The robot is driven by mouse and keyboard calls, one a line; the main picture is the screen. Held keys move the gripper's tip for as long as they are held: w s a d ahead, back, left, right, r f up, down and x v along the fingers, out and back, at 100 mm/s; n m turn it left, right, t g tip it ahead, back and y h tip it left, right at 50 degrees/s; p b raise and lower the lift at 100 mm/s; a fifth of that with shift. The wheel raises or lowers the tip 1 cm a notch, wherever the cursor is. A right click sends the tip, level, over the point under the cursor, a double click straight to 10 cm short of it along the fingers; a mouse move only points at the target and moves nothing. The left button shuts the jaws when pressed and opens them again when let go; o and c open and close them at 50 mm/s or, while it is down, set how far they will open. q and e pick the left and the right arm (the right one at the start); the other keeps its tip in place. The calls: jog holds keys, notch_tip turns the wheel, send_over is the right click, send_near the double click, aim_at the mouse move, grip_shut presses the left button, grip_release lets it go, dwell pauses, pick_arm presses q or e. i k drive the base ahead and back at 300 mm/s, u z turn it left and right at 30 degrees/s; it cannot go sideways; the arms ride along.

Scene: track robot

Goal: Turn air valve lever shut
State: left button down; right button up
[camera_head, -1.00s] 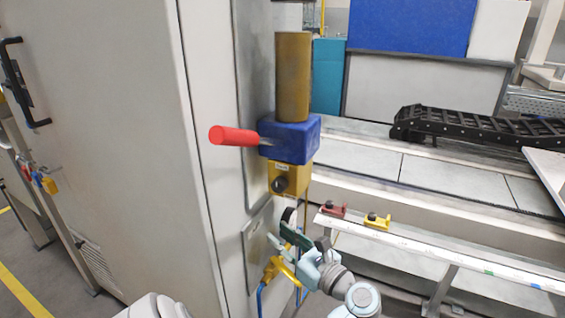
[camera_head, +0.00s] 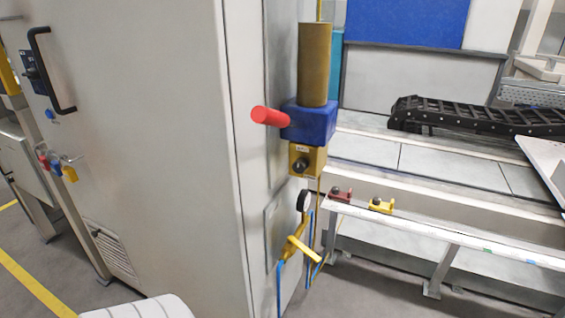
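A red lever (camera_head: 271,117) sticks out roughly level to the left from a blue valve block (camera_head: 311,122). The block is mounted at the edge of a tall pale cabinet, below a brown-gold cylinder (camera_head: 314,65) and above a gold block (camera_head: 307,160) with a dark round port. Lower down is a yellow fitting (camera_head: 303,248) with a bar slanting down to the right and blue hoses around it. I cannot tell whether the valve is open or shut. Neither of my grippers is in view, and nothing touches the red lever or the yellow fitting.
The cabinet (camera_head: 150,130) with a black handle (camera_head: 50,70) fills the left. A white rail (camera_head: 440,243) with red and yellow clamps (camera_head: 381,205) runs along the right. A black cable chain (camera_head: 470,117) lies behind. Floor shows between cabinet and rail.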

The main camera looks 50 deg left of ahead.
aim_at(291, 239)
jog(key=u, duration=0.5)
jog(key=k, duration=0.15)
jog(key=z, duration=1.25)
jog(key=i, duration=0.65)
jog(key=u, duration=2.35)
